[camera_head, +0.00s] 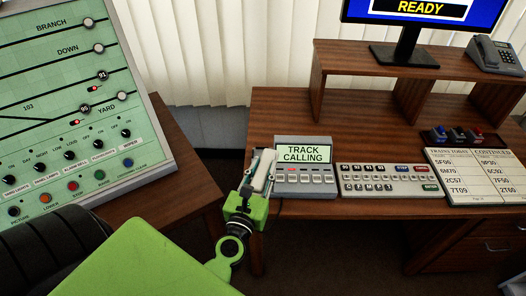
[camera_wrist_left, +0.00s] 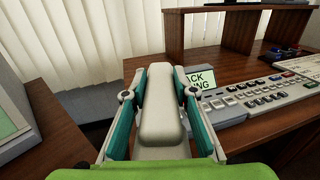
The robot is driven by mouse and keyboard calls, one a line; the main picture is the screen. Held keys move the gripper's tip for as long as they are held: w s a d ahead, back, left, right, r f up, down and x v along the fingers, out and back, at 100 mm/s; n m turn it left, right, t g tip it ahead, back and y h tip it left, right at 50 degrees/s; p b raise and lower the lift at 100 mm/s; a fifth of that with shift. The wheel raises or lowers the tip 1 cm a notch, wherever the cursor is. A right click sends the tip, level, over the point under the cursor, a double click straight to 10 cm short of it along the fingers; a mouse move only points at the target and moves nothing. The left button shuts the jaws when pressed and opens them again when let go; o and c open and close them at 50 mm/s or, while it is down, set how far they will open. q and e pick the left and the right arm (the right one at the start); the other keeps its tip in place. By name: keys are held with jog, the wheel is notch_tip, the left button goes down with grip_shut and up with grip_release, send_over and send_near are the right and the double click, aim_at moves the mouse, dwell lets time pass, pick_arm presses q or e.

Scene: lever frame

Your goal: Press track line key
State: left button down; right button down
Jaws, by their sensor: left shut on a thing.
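The grey desk unit (camera_head: 305,191) stands near the desk's front-left corner; its display (camera_head: 304,154) reads "TRACK CALLING". Below the display is a row of several small keys (camera_head: 305,178), with labels too small to read. My left gripper (camera_head: 262,168) is just left of this unit, its fingers shut on a pale, rounded, elongated handset (camera_wrist_left: 160,105). The handset hides part of the unit in the left wrist view, where the display (camera_wrist_left: 200,80) is partly covered. My right gripper is not in view.
A keyboard panel (camera_head: 388,181) sits right of the unit, with timetable sheets (camera_head: 475,176) beyond it. A raised shelf (camera_head: 360,62) carries a monitor (camera_head: 408,35) and a telephone (camera_head: 494,55). A green signal panel (camera_head: 75,100) stands at left. Desk wood behind the unit is clear.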

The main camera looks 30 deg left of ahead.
pick_arm(q)
jog(key=s+d+r+m+h, duration=0.3)
jog(key=s+d+r+h, duration=0.2)
jog(key=s+d+r, duration=0.3)
jog(key=s+d, duration=0.2)
jog(key=s, duration=0.2)
jog(key=shift+s+d+r+t, duration=0.15)
jog(key=shift+d+r+t, duration=0.1)
jog(key=shift+r+t, duration=0.05)
